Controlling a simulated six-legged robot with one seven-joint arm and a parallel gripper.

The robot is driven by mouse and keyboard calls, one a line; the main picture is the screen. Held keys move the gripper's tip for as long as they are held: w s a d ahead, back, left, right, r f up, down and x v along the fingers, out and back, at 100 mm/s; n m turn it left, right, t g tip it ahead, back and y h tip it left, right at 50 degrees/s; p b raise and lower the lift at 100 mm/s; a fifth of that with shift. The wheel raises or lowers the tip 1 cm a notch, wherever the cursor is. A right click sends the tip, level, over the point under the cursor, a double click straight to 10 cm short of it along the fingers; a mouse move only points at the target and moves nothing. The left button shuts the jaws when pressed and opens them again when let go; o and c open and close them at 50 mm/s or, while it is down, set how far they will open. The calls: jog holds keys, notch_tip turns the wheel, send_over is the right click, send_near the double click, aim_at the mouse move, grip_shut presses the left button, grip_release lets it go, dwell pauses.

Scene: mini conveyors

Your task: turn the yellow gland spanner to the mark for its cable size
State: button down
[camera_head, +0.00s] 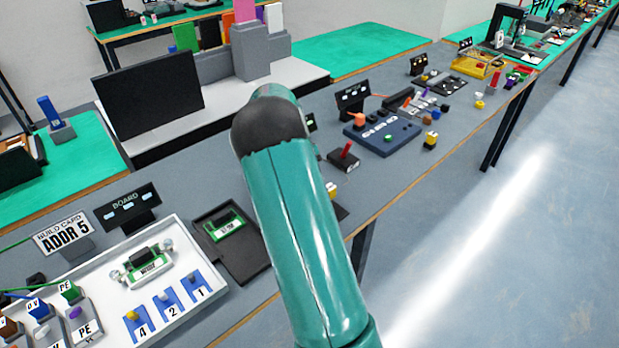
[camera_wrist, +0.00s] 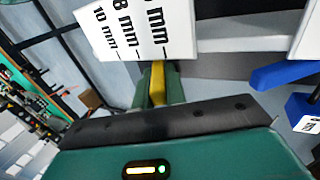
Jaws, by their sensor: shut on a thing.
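In the wrist view my gripper (camera_wrist: 159,78) has its two dark green fingers shut on a narrow yellow piece, the gland spanner (camera_wrist: 158,88). Only a short upright strip of the spanner shows between the fingers; the rest is hidden. Just beyond the fingertips is a white scale card (camera_wrist: 125,28) with marks for 10 mm, 8 mm and another size whose number is cut off. The fingers are near its lower edge, close to the marks. I cannot tell which mark the spanner points to. In the head view my arm hides the gripper, spanner and card.
The wrist view shows a blue bar (camera_wrist: 285,72) at the right. In the head view, a white tray (camera_head: 178,228) and black tray (camera_head: 250,262) lie left of my arm. A red-handled lever (camera_head: 346,152) and a blue panel (camera_head: 384,137) stand right of it. The floor is clear.

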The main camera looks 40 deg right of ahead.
jog(key=shift+w+a+f+g, duration=0.15)
jog(key=shift+w+f+g, duration=0.05)
jog(key=shift+w+g, duration=0.2)
jog(key=shift+w+f+g, duration=0.2)
jog(key=shift+w+g, duration=0.05)
jog(key=shift+g, duration=0.45)
jog(key=c, duration=1.4)
grip_release()
jog(key=shift+c, duration=0.2)
